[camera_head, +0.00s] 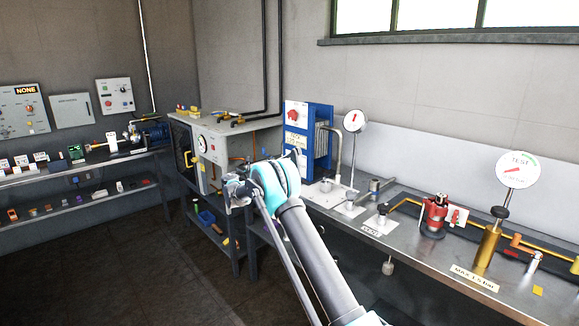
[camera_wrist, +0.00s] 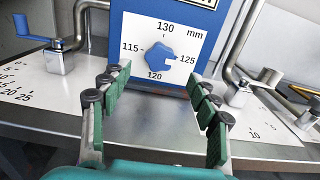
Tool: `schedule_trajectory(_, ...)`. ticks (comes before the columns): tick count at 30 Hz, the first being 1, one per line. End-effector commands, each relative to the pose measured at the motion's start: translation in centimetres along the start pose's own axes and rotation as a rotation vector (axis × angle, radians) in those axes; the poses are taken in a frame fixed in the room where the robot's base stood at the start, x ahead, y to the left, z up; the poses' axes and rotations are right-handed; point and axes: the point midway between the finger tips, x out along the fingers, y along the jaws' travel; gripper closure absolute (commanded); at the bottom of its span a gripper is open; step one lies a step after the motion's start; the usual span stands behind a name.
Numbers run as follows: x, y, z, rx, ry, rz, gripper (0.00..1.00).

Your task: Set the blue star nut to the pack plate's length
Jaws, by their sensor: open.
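The blue star nut (camera_wrist: 160,55) sits at the centre of a white dial (camera_wrist: 185,30) on a blue block in the wrist view. The dial reads 130 at top, 125 right, 120 below and 115 left, in mm. A pale notch shows at the nut's lower right; I cannot tell its exact setting. My gripper (camera_wrist: 159,77) is open and empty, its green-padded fingers spread either side of the nut, apart from it. The pack plate (camera_head: 296,141) is a small pale label on the blue plate pack (camera_head: 320,125) in the head view; its number is too small to read.
A blue-handled crank (camera_wrist: 35,35) and a bent pipe stand left of the dial in the wrist view. Another metal fitting (camera_wrist: 240,90) stands to the right. The steel bench (camera_head: 405,245) carries a red pump (camera_head: 434,215) and a test gauge (camera_head: 517,169).

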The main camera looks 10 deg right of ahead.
Motion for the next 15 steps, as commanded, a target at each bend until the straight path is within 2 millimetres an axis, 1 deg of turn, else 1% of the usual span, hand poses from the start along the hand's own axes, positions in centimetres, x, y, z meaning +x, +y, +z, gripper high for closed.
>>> schedule_trajectory(1, 1.2, -0.1, 0.0, 0.000, 0.000, -0.002, 0.39)
schedule_trajectory(9, 6.2, -0.1, 0.0, 0.001, 0.000, -0.002, 0.39)
schedule_trajectory(12, 7.5, 0.0, 0.0, 0.001, 0.000, -0.001, 0.39)
schedule_trajectory(15, 8.4, 0.0, 0.0, 0.001, 0.000, -0.001, 0.39)
